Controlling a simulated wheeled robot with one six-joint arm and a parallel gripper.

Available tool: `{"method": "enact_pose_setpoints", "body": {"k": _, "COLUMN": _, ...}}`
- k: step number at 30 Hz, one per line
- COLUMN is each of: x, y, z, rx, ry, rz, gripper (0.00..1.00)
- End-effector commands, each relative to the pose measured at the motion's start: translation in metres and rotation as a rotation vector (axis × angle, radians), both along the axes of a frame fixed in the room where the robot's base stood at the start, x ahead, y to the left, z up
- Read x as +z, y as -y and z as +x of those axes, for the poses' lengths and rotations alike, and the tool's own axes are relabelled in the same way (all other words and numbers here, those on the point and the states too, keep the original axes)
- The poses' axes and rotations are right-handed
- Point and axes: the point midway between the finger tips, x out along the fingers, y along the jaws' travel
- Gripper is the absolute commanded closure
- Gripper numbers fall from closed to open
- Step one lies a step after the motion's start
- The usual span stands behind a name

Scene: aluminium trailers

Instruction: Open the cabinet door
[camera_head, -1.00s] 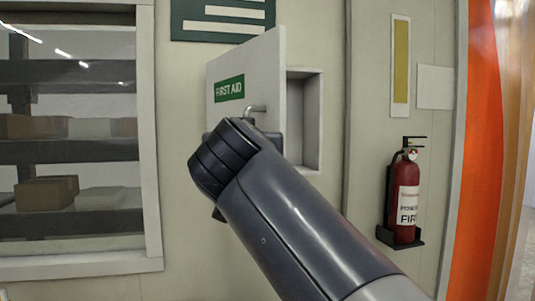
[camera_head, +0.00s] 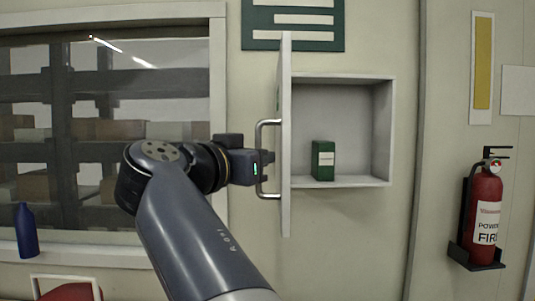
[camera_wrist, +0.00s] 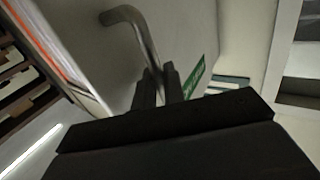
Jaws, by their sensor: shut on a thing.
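The cabinet door (camera_head: 286,110) stands swung out from the wall, seen nearly edge-on in the head view. The white cabinet (camera_head: 340,100) behind it is open to view, with a green box (camera_head: 323,160) standing on its floor. A metal bar handle (camera_head: 262,135) is on the left face of the door. My gripper (camera_head: 265,168) is at the handle and shut on it. In the wrist view the fingers (camera_wrist: 157,85) close around the handle (camera_wrist: 140,35), and the door face (camera_wrist: 185,30) with its green label shows behind.
A red fire extinguisher (camera_head: 486,215) hangs on the wall at the right. A shelf window (camera_head: 80,140) is at the left, with a blue bottle (camera_head: 26,232) at its lower edge. A green sign (camera_head: 294,20) is above the cabinet.

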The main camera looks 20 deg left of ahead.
Motion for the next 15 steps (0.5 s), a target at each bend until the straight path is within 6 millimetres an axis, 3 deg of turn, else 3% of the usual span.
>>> {"method": "enact_pose_setpoints", "body": {"k": 11, "x": 0.0002, "y": -0.0006, "z": 0.0005, "rx": -0.003, "ry": 0.001, "rz": -0.001, "gripper": 1.0}}
{"method": "enact_pose_setpoints", "body": {"k": 12, "x": 0.0002, "y": -0.0006, "z": 0.0005, "rx": -0.003, "ry": 0.001, "rz": -0.001, "gripper": 0.89}}
{"method": "enact_pose_setpoints", "body": {"k": 15, "x": 0.0001, "y": -0.0005, "z": 0.0005, "rx": -0.003, "ry": 0.001, "rz": -0.001, "gripper": 0.8}}
